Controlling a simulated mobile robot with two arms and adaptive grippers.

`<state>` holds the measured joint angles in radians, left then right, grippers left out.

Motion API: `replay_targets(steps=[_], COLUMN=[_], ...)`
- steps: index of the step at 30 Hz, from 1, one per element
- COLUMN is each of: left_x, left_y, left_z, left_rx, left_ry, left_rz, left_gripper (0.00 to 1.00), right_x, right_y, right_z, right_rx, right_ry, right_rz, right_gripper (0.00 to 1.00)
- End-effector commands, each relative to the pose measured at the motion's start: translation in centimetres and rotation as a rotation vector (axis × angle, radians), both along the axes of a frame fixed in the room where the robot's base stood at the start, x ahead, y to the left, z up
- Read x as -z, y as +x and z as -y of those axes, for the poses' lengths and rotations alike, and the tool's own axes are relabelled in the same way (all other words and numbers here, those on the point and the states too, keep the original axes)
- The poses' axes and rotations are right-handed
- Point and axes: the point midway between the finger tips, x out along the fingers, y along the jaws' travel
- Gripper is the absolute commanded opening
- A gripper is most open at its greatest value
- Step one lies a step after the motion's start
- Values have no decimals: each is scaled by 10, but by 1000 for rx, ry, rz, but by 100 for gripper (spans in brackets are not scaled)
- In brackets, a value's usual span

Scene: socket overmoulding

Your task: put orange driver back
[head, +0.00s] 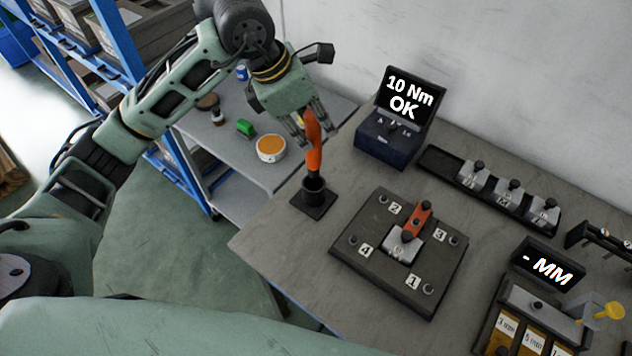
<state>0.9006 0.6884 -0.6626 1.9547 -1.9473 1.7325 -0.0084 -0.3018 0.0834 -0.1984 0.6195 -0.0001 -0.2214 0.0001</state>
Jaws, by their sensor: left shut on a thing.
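The orange driver (314,155) stands upright at the left end of the grey table. Its lower end is at the mouth of a black cup-shaped holder (313,195) on a square base; I cannot tell how deep it sits. My left gripper (312,125) comes from above and is shut on the upper part of the driver. The gripper's fingers partly hide the driver's top. My right gripper does not show in the head view.
A dark plate (345,250) with numbered corners carries a metal block and an orange-red part. A torque display (408,105) reads "10 Nm OK". A black rack (440,165) holds several metal blocks. A side shelf (240,165) stands left.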

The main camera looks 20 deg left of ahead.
Motion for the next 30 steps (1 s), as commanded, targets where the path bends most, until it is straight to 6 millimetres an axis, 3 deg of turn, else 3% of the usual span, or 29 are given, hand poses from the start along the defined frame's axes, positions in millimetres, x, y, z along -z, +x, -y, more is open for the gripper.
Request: replay_targets(steps=[9,21,30], left_x=[50,91,97], left_y=[-1,-1,0], left_z=[0,0,0], left_rx=[-18,-16,-15], left_ry=[-1,-2,-1], left_rz=[-4,-6,1], left_gripper=[0,0,0], right_x=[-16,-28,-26], right_y=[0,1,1], right_z=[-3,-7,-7], right_rx=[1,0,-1], right_ry=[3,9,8], right_rz=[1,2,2], right_gripper=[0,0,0])
